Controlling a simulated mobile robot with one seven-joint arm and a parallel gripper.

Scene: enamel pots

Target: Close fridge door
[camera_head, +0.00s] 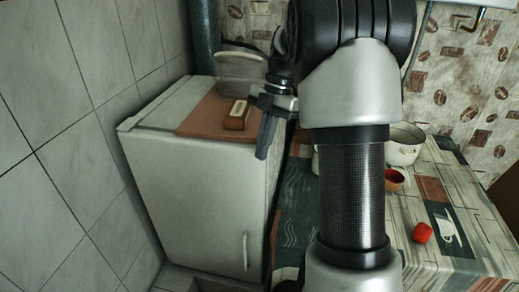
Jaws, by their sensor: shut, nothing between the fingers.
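The white fridge (185,185) stands left of centre, with its front towards me. Its door (200,215) has a vertical handle (246,252) low on the right side. The door looks flush or nearly flush with the body; I cannot tell whether a small gap is left. My gripper (264,140) is shut and empty, with its fingers pointing down, in front of the right part of the fridge top. It looks apart from the handle, which is well below it. My arm hides part of the area right of the fridge.
On the fridge top lie a brown mat (203,112), a brown box (237,115) and a pale container (240,68). A tiled wall is left.

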